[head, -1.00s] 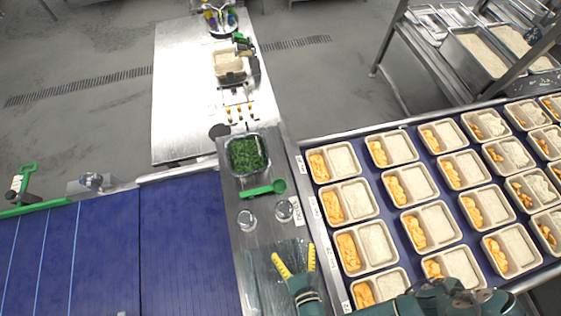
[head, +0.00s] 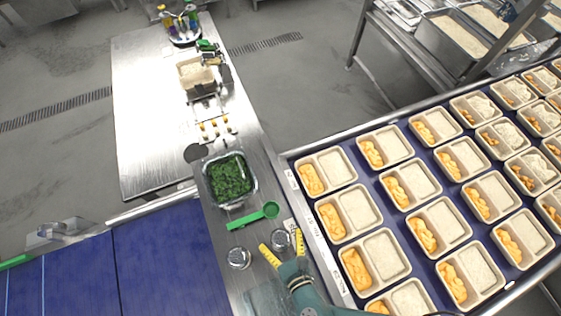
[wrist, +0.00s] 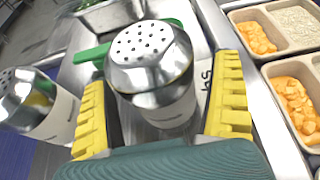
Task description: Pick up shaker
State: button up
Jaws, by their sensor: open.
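Two shakers with perforated metal lids stand on the narrow steel counter. The right shaker (head: 280,239) is upright beside my gripper's fingertips in the head view. In the wrist view this shaker (wrist: 150,62) stands between my two yellow fingers, with gaps showing at its sides. My gripper (head: 280,250) is open, its fingers reaching around the shaker without visibly closing on it. The left shaker (head: 238,258) stands just left of my gripper; it also shows outside the left finger in the wrist view (wrist: 32,105).
A green scoop (head: 253,216) lies just beyond the shakers, near a clear container of chopped greens (head: 245,200). Trays of orange pieces and rice (head: 346,213) fill the belt at right. A blue conveyor (head: 165,265) lies at left.

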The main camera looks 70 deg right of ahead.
jog(key=shift+a, duration=0.1)
jog(key=c, duration=1.3)
notch_tip(320, 180, up, 10)
jog(key=shift+r+p, duration=0.1)
jog(key=shift+p, duration=0.75)
